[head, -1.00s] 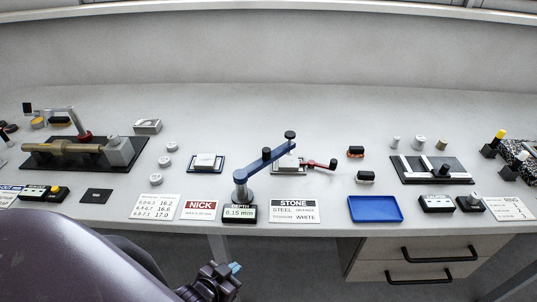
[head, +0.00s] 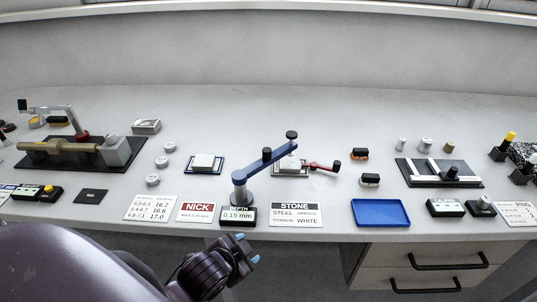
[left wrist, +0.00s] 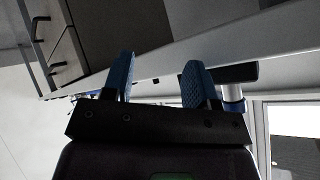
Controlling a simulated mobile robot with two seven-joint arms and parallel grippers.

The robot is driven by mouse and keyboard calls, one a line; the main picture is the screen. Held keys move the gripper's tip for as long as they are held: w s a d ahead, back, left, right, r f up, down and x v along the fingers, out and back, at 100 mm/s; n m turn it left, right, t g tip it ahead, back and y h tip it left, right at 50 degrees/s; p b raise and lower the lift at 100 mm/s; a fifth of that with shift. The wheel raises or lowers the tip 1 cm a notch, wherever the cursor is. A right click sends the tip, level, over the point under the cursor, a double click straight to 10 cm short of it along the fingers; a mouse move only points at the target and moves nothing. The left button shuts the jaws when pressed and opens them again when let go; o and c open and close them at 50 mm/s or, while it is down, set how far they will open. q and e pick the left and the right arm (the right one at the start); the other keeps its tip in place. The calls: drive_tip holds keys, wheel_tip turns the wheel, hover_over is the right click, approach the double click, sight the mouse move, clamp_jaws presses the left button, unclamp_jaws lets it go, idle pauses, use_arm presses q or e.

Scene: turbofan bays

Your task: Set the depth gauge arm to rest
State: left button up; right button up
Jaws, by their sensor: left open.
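The blue depth gauge arm (head: 262,166) stands on its grey post near the table's front middle. My left gripper (head: 248,249) is below the front edge of the table, close in front of the display, and touches nothing. In the left wrist view its two blue fingers (left wrist: 158,78) are apart and empty. My right gripper is not in view.
A red-handled tool (head: 325,167) lies right of the gauge. NICK (head: 197,211) and STONE (head: 295,213) cards flank the display. A blue tray (head: 380,212) sits to the right.

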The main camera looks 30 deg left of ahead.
use_arm(q)
drive_tip(key=w+r+m, duration=0.2)
drive_tip(key=r, duration=0.1)
drive_tip(key=w+r+b, duration=0.1)
drive_tip(key=shift+d+r+m+t+y, duration=0.2)
drive_tip(key=shift+d+m+t+y, duration=0.05)
drive_tip(key=shift+m+t+y, duration=0.15)
drive_tip(key=w+d+r+m+t+h, duration=0.4)
drive_tip(key=w+d+r+m+t, duration=0.2)
drive_tip(key=w+r+m, duration=0.3)
drive_tip(key=w+d+r+m+h, duration=0.3)
drive_tip(key=d+r+m+h, duration=0.5)
drive_tip(key=m, duration=0.5)
drive_tip(key=m+g+y, duration=1)
drive_tip(key=m+g, duration=0.7)
drive_tip(key=m, duration=1.9)
approach(267, 149)
wheel_tip(267, 149, down, 10)
drive_tip(key=shift+s+d+f, duration=0.15)
drive_tip(key=shift+s+f, duration=0.05)
drive_tip(key=shift+c, duration=0.3)
